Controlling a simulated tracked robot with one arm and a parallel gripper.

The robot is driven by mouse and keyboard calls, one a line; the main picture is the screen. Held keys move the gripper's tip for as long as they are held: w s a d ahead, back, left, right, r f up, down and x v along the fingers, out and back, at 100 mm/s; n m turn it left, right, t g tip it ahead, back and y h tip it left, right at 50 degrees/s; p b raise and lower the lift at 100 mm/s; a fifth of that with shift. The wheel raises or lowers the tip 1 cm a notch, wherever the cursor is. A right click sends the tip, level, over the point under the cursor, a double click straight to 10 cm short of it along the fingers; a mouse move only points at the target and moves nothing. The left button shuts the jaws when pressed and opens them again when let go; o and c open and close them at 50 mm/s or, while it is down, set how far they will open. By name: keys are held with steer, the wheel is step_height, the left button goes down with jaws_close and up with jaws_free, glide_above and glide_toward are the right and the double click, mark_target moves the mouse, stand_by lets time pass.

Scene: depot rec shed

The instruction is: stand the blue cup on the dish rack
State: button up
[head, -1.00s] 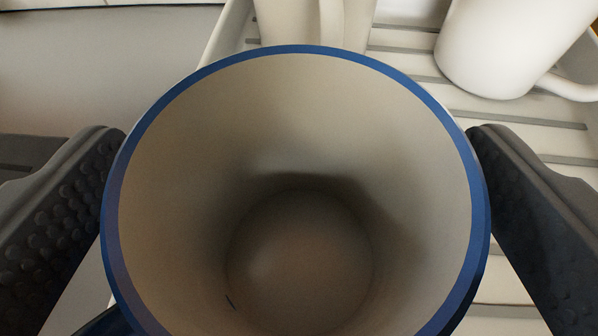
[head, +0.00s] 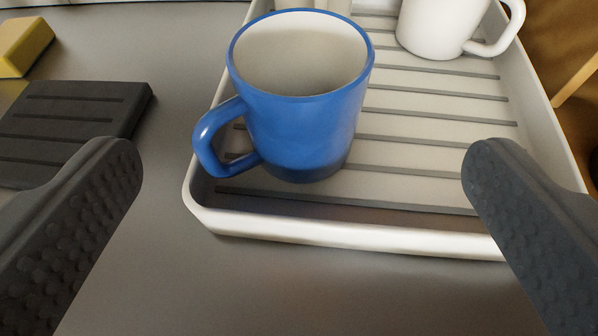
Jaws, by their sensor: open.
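The blue cup (head: 308,130) stands upright on the dish rack (head: 340,232), near the rack's front left corner. Its rim is blue, its inside is pale, and its handle points left and toward me, over the rack's left side. The rack is a white tray with grey slats across its floor. My gripper (head: 300,185) is open and empty. Its two dark, bumpy fingers are wide apart at the left and right, nearer to me than the cup and not touching it.
A white mug (head: 432,28) stands on the rack at the back right. Another pale item (head: 335,5) is partly cut off behind the cup. A dark ribbed block (head: 75,120) and a yellow sponge-like block (head: 22,45) lie left of the rack. The grey counter in front is clear.

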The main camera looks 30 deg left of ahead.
steer(key=shift+s+r, duration=0.1)
steer(key=shift+s, duration=0.1)
steer(key=w+d+r+m+t+h, duration=0.15)
steer(key=r+h, duration=0.25)
steer(key=r, duration=1)
steer(key=d+r+m+t+h, duration=0.2)
steer(key=d+r+t+h, duration=0.15)
steer(key=r, duration=0.95)
steer(key=s+a+r+g+y, duration=0.1)
steer(key=s+a+r, duration=0.2)
steer(key=s+r, duration=0.4)
steer(key=s+a+r+m+y, duration=0.1)
steer(key=s+a+r, duration=0.3)
steer(key=s+r, duration=0.3)
steer(key=shift+s+a+r+g, duration=0.2)
steer(key=shift+s+r+g, duration=0.2)
steer(key=shift+s, duration=0.1)
